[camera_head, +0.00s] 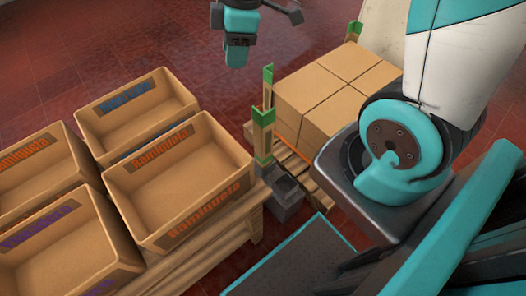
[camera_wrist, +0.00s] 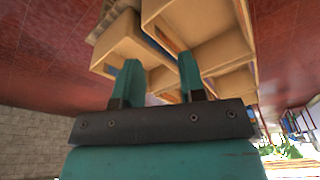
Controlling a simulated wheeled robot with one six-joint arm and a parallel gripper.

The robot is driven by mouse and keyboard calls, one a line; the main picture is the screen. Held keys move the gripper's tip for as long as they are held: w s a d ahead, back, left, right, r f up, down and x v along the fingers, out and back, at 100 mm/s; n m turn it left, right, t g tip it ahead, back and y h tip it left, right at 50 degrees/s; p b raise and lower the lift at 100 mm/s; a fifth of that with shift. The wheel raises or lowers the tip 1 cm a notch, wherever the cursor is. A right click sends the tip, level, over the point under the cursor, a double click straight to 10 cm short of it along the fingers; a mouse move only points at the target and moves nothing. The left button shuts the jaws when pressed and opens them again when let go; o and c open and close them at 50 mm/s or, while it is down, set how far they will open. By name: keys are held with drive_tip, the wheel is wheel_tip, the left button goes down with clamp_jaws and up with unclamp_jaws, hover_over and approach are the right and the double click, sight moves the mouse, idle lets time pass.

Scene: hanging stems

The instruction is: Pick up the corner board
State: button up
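A corner board (camera_head: 263,134), tan with a green top, stands upright with its lower end at a grey holder (camera_head: 284,192), between the crates and the stacked cartons. Similar green-topped boards stand at the carton stack's left corner (camera_head: 268,88) and far corner (camera_head: 354,32). My gripper (camera_head: 237,55) shows at the top of the head view, up and left of the boards and apart from them. In the wrist view my gripper (camera_wrist: 161,78) has its two teal fingers spread with a clear gap. Nothing is visibly held between them. No corner board is clearly visible in the wrist view.
Several open tan crates (camera_head: 180,183) with printed labels stand on a wooden pallet (camera_head: 225,240) at left; crates (camera_wrist: 205,58) also show beyond my fingers. A block of brown cartons (camera_head: 335,90) sits on a pallet right of the boards. Red tiled floor (camera_head: 130,40) is free behind.

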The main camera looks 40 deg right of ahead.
drive_tip(key=w+d+f+n+h+b, duration=0.1)
drive_tip(key=w+d+f+n+b, duration=0.15)
drive_tip(key=d+f, duration=0.55)
drive_tip(key=w+d+f+n+h+b, duration=0.1)
drive_tip(key=w+d+f+n+b, duration=0.15)
drive_tip(key=d+f, duration=0.55)
hover_over(270, 118)
drive_tip(key=shift+n+g, duration=0.3)
drive_tip(key=shift+g, duration=0.1)
wheel_tip(270, 118, down, 13)
drive_tip(key=shift+w+d+r, duration=0.1)
drive_tip(key=shift+w+r, duration=0.05)
drive_tip(key=shift+f+b, duration=0.45)
drive_tip(key=shift+f, duration=2.55)
clamp_jaws()
